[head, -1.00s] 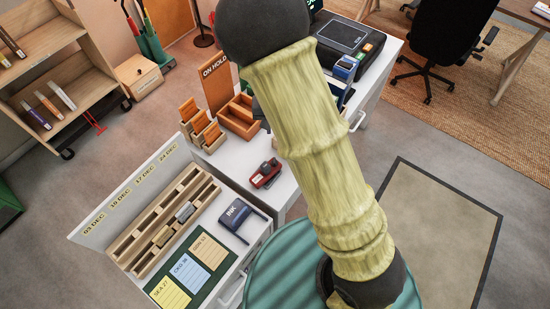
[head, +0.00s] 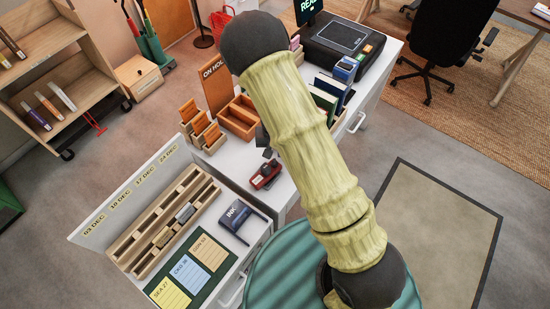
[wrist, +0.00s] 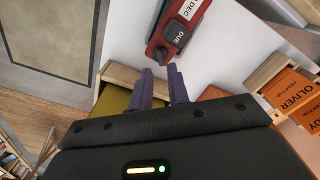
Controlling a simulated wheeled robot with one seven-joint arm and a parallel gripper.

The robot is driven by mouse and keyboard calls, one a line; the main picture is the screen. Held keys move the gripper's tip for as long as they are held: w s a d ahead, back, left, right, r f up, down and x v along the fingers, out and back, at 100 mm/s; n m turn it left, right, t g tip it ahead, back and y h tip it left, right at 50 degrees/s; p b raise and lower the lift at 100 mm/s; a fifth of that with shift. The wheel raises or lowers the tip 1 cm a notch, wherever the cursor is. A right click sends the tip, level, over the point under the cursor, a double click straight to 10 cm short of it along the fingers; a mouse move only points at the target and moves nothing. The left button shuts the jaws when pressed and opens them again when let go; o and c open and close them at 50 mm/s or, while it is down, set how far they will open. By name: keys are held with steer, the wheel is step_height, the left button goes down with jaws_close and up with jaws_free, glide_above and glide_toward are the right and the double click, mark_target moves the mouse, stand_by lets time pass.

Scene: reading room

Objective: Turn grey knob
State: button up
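A red date stamp (head: 266,175) lies on the white desk in the head view. In the wrist view the red stamp (wrist: 196,22) carries labels reading DEC and DUE, and a small dark grey knob (wrist: 161,55) sits at its lower end. My gripper (wrist: 161,72) has two purple fingers apart with a narrow gap between them. Their tips are just below the knob in the picture; I cannot tell if they touch it. Nothing shows held. In the head view my arm hides most of the gripper, and only a dark part shows just above the stamp.
An INK box (head: 235,214) and a slotted wooden rack (head: 166,222) stand left of the stamp. Wooden card holders (head: 203,132) and an ON HOLD box (head: 240,117) stand behind it. A dark machine (head: 338,45) is at the back right. Some white desktop around the stamp is bare.

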mark_target(275, 162)
step_height(275, 162, down, 5)
stand_by(0.3)
steer(key=shift+c, duration=0.3)
jaws_close()
